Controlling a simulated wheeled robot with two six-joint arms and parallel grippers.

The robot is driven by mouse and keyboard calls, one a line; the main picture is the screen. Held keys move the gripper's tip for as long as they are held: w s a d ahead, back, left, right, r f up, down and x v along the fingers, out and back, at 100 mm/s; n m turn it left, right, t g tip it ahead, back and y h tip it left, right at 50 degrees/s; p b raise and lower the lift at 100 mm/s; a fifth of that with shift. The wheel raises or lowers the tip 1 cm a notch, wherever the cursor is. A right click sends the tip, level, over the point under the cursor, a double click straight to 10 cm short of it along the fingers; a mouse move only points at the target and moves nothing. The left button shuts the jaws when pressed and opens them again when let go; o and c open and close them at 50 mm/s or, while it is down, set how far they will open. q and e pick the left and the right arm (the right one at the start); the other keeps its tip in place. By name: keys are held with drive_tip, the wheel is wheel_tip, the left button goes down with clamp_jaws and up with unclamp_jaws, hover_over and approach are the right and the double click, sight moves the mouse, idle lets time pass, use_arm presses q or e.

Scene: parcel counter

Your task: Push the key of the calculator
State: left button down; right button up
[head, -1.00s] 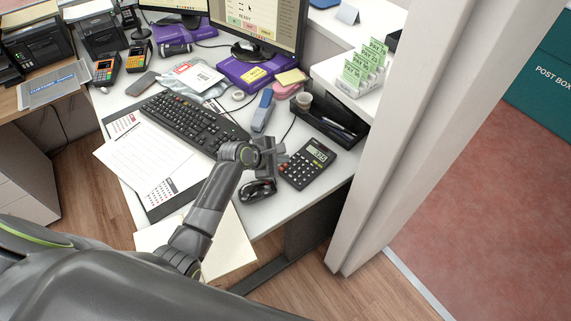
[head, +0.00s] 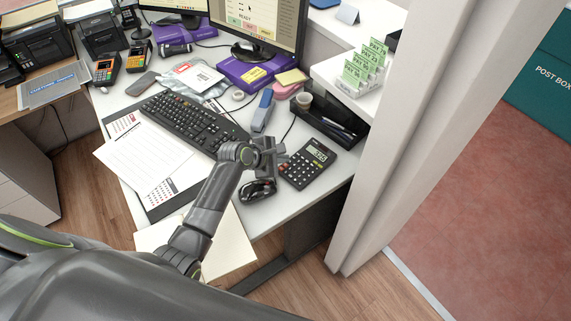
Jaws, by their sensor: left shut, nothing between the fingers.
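The black calculator (head: 307,164) lies on the white counter near its right front corner, with a lit display at its upper edge and rows of small keys. My left gripper (head: 281,154) is shut and empty. Its fingertips point right and reach the calculator's left edge in the picture. Whether the fingertips touch a key or hover above it cannot be told. The gripper hides a little of the calculator's left side. My right gripper is not in view.
A black mouse (head: 258,190) sits just below the gripper. The keyboard (head: 190,121) lies to the left. A black pen tray (head: 329,124) stands behind the calculator, and a stapler (head: 263,110) lies beyond the gripper. A pale wall post (head: 400,130) rises at the right.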

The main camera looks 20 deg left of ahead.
use_arm(q)
drive_tip(key=shift+f, duration=0.1)
drive_tip(key=shift+f, duration=0.35)
drive_tip(key=shift+f, duration=0.25)
idle(0.5)
drive_tip(key=shift+r+p, duration=0.7)
drive_tip(key=shift+p, duration=0.45)
wheel_tip(320, 180, up, 5)
drive_tip(key=p, duration=0.6)
drive_tip(key=shift+s+r, duration=0.1)
